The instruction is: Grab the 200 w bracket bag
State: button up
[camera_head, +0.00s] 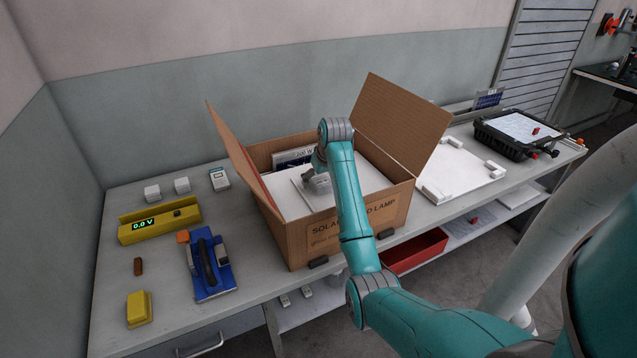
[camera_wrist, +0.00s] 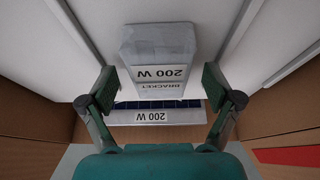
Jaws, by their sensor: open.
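The bracket bag is a pale grey pouch (camera_wrist: 158,45) with an upside-down label reading "200 W" and "BRACKET" in the wrist view. It lies on a white surface inside the open cardboard box (camera_head: 290,235). My gripper (camera_wrist: 158,84) is open, with one finger on each side of the bag's labelled end and a visible gap at both sides. In the head view my gripper (camera_head: 315,176) is down inside the box, and the arm hides part of the interior. I cannot tell the fingers' exact height over the bag.
A dark blue panel with a "200 W" label (camera_wrist: 152,117) stands by the box wall. Box flaps rise left and right of my arm. Left on the bench are a yellow meter (camera_head: 160,220) and a blue tool (camera_head: 208,265). A white board (camera_head: 460,172) and black case (camera_head: 520,132) lie right.

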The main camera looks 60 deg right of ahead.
jog(key=shift+f, duration=0.15)
jog(key=c, duration=1.4)
jog(key=shift+o, duration=0.2)
